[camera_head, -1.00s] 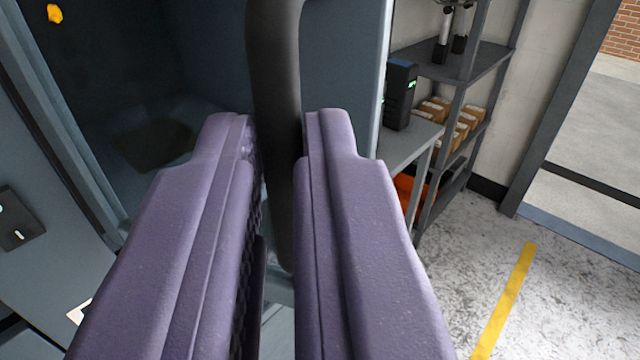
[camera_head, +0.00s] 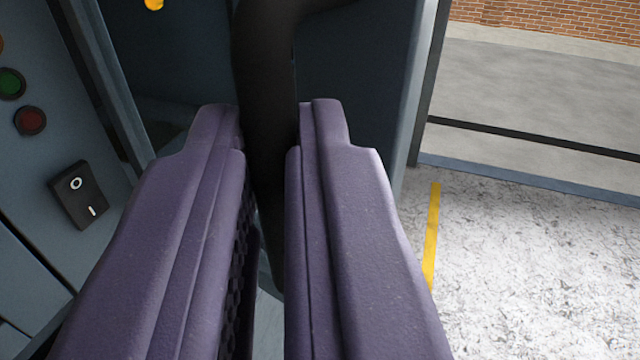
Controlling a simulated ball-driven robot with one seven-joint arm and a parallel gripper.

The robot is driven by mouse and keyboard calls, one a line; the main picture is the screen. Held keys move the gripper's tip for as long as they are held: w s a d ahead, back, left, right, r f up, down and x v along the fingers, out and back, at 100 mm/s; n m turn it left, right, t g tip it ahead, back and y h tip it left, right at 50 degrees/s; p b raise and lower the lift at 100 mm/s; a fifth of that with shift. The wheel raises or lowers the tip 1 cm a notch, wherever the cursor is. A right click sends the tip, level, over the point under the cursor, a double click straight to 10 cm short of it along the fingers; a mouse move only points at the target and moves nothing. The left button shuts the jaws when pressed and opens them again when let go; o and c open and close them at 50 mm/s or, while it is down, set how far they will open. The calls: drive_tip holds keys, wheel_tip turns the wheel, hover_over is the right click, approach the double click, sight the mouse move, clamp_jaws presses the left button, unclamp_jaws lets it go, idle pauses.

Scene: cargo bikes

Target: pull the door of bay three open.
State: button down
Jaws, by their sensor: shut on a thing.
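The dark handle (camera_head: 268,60) is a thick black bar that runs between the two purple fingers of my gripper (camera_head: 270,112). My gripper is shut on this handle, which shows above and between the fingers. The blue-grey door (camera_head: 355,85) stands behind the handle and to its right, swung open from the cabinet. The fingers hide the lower part of the door and the opening. No bay number can be read.
On the left, the cabinet's front panel (camera_head: 55,100) carries a green button (camera_head: 12,82), a red button (camera_head: 30,120) and a black switch (camera_head: 77,195). To the right lies clear speckled floor (camera_head: 530,260) with a yellow line (camera_head: 432,235), then a doorway sill and brick wall outside.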

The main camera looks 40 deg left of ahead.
drive_tip(key=shift+s+a+r, duration=0.2)
drive_tip(key=shift+s+a, duration=0.15)
drive_tip(key=shift+a, duration=0.1)
drive_tip(key=c, duration=1.4)
unclamp_jaws()
drive_tip(key=shift+a, duration=0.15)
drive_tip(key=shift+o, duration=1.2)
drive_tip(key=shift+s+a+f, duration=0.1)
drive_tip(key=shift+a+f, duration=0.05)
drive_tip(key=shift+a, duration=0.2)
drive_tip(key=shift+d, duration=0.15)
drive_tip(key=shift+w+d+f, duration=0.15)
drive_tip(key=shift+w, duration=0.05)
drive_tip(key=p+v, duration=0.2)
drive_tip(key=v, duration=0.5)
drive_tip(key=shift+s+d+p, duration=0.25)
drive_tip(key=shift+s+p, duration=0.05)
